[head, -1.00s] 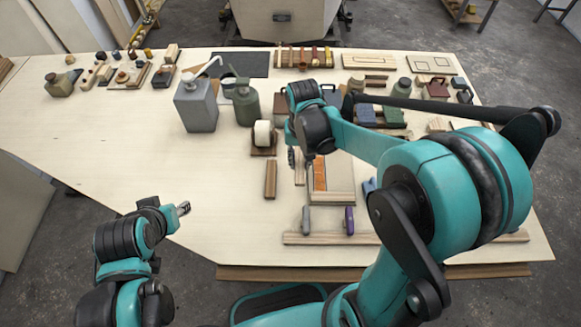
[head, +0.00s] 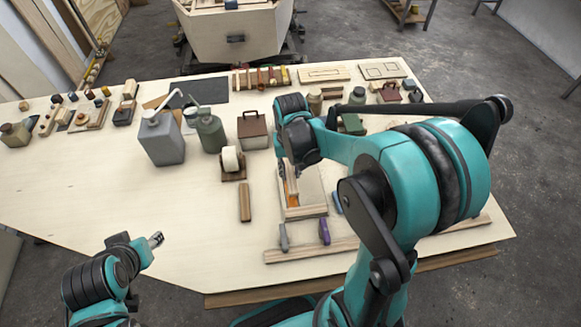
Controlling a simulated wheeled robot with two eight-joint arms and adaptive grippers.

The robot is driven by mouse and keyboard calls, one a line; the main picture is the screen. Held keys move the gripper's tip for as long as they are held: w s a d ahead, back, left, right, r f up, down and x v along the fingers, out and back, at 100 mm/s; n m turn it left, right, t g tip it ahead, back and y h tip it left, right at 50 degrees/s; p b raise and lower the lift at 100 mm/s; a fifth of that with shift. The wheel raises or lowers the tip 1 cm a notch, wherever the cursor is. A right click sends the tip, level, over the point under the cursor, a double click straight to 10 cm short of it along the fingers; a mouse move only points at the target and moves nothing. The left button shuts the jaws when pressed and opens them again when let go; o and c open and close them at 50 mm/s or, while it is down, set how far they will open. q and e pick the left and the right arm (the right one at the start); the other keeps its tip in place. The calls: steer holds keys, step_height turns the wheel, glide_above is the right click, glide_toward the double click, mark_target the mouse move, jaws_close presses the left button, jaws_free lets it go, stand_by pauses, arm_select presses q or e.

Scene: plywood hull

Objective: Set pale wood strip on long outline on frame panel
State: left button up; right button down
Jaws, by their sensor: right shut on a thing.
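The right gripper (head: 290,168) is over the left side of a pale frame panel (head: 313,182), partly hidden by my own wrist. It is shut on a pale wood strip (head: 291,186), which points toward the front of the table. An orange patch (head: 293,201) shows on the panel right by the strip's near end, and the strip hides part of it. I cannot tell whether the strip touches the panel. The left gripper (head: 156,239) is low at the left, over the front of the table, away from the panel. Its finger opening is too small to read.
Left of the panel are a wood block (head: 245,202) and a tape roll (head: 230,160). A grey bottle (head: 161,140) and green bottle (head: 211,132) stand behind. A grey clamp (head: 283,237) and purple clamp (head: 324,232) sit in front, by a long strip (head: 300,252).

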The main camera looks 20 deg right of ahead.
steer(key=shift+f+b, duration=2.65)
steer(key=shift+f, duration=0.85)
steer(key=c, duration=1.2)
jaws_free()
step_height(320, 180, up, 12)
steer(key=shift+f, duration=0.1)
